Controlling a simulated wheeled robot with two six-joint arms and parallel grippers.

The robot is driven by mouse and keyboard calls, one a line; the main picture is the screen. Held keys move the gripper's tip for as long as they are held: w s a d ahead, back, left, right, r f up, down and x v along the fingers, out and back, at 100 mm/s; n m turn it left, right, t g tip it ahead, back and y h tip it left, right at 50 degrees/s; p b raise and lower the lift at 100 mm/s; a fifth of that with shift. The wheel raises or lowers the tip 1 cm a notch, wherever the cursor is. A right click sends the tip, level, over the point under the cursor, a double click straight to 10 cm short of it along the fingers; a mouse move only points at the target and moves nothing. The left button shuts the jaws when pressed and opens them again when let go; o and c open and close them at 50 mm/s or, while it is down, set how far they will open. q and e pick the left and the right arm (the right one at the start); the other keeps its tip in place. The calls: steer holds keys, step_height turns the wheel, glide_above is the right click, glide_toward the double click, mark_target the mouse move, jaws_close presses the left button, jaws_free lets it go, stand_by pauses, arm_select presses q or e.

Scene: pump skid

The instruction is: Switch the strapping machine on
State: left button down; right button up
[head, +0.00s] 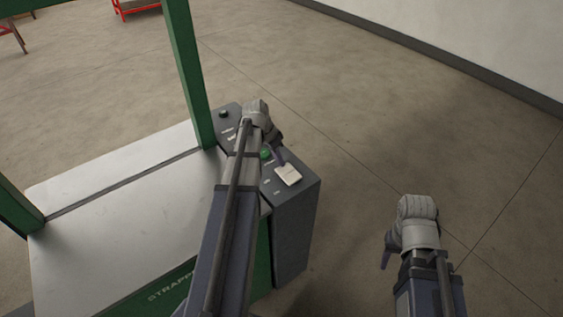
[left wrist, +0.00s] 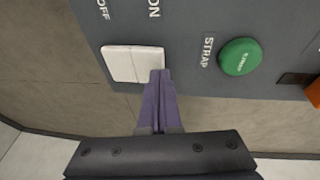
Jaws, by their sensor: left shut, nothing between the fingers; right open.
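The strapping machine (head: 120,205) has a pale top, a green frame and a grey control panel (head: 300,200) at its right end. A white rocker switch (head: 288,175) sits on the panel. In the left wrist view the switch (left wrist: 122,63) lies beside the labels OFF and ON. My left gripper (head: 281,160) is shut and empty, with its fingertips (left wrist: 157,76) at the ON-side edge of the switch. I cannot tell whether they touch it, nor which way the rocker is tilted. My right gripper (head: 387,260) is open and empty, right of the machine above the floor.
A green button (left wrist: 240,57) labelled STRAP is close to the right of my left fingertips in the left wrist view. A dark knob (head: 223,114) is at the panel's far end. A green post (head: 187,75) rises by the panel. The floor (head: 370,130) to the right is clear.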

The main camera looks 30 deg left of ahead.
arm_select(q)
steer(key=shift+w+a+f, duration=0.2)
steer(key=shift+a+f, duration=0.2)
steer(key=shift+f, duration=0.2)
steer(key=shift+s+d+r, duration=0.1)
steer(key=shift+d+r, duration=0.05)
steer(key=shift+r, duration=0.15)
arm_select(e)
steer(key=shift+f, duration=0.3)
arm_select(q)
steer(key=shift+s+d+r+p, duration=0.3)
steer(key=shift+d, duration=0.35)
arm_select(e)
steer(key=shift+r, duration=0.3)
